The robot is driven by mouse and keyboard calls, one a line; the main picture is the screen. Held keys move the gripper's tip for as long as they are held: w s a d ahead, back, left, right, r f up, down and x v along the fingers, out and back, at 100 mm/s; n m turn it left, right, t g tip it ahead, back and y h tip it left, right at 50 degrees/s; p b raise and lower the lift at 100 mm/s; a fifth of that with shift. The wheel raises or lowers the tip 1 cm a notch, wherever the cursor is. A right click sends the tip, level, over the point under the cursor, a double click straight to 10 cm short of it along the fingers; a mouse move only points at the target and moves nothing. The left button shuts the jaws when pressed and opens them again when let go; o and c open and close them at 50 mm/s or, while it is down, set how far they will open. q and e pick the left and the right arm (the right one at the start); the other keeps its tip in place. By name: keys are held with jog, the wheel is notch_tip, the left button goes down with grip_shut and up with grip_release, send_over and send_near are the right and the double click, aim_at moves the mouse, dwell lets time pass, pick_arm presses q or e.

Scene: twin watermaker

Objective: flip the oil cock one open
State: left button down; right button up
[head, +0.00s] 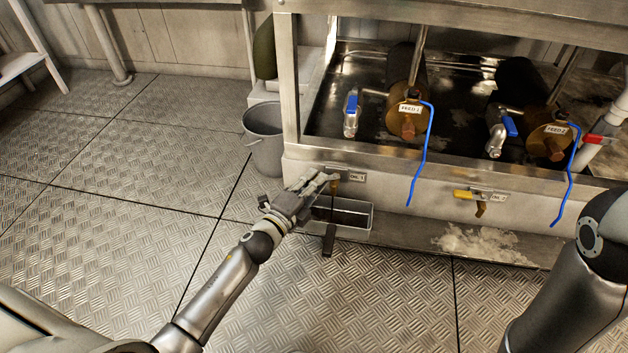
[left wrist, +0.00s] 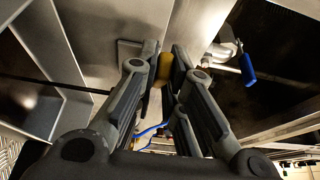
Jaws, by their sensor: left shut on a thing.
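Oil cock one is on the front wall of the metal drip tank, beside its small label plate (head: 357,177). My left gripper (head: 326,181) is at the cock and hides most of it in the head view. In the left wrist view, the yellow handle (left wrist: 165,70) of the cock shows between the two fingers of my left gripper (left wrist: 166,58), which is shut on it. How far the handle is turned cannot be told. My right arm shows at the lower right, but its gripper is out of view.
A metal drip tray (head: 350,217) lies under the cock. A grey bucket (head: 264,140) stands to the left. Oil cock two (head: 466,195), with a yellow handle, is further right. The floor at left is clear.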

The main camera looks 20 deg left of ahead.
pick_arm(q)
jog(key=c, duration=1.5)
grip_release()
jog(key=v, duration=1.2)
